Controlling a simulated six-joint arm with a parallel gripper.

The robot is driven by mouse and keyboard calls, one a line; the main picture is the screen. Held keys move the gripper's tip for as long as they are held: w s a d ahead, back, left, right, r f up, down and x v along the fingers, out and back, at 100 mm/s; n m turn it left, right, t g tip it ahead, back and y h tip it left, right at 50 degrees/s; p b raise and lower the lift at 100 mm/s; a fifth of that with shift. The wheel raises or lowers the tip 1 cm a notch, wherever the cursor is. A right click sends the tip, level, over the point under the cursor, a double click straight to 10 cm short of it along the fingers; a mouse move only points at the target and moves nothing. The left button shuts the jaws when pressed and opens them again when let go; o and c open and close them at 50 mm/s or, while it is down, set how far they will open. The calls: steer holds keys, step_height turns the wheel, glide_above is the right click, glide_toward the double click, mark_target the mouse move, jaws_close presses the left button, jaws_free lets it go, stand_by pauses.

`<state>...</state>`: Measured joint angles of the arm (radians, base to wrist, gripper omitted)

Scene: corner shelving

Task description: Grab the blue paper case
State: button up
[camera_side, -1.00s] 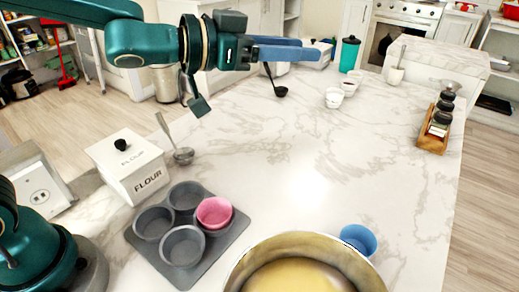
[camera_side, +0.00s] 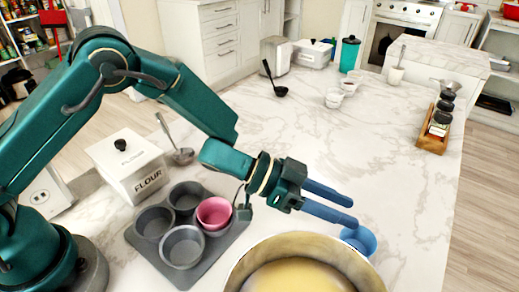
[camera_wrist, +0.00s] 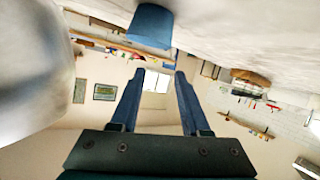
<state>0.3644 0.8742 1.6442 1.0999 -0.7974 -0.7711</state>
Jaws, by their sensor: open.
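The blue paper case (camera_side: 361,240) is a small blue cup on the marble counter, just right of the large bowl. In the wrist view the blue paper case (camera_wrist: 151,26) appears at the top centre, beyond the fingertips. My gripper (camera_side: 355,208) is open, its two blue fingers pointing right. In the side view the fingertips are close to the case, and one overlaps its upper left edge in the picture. In the wrist view my gripper (camera_wrist: 160,75) has nothing between its fingers and a gap to the case.
A large bowl of yellow batter (camera_side: 305,255) stands close to the case, below my gripper in the picture. A muffin tin (camera_side: 217,252) with a pink case (camera_side: 214,213) and a flour box (camera_side: 128,163) are to the left. The counter right of the case is clear.

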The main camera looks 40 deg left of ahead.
mark_target(363, 231)
steer(key=shift+f, duration=0.6)
step_height(363, 231, down, 2)
steer(key=shift+f, duration=0.25)
steer(key=shift+x, duration=0.95)
steer(key=shift+w+d, duration=0.2)
steer(key=shift+d, duration=0.25)
jaws_close()
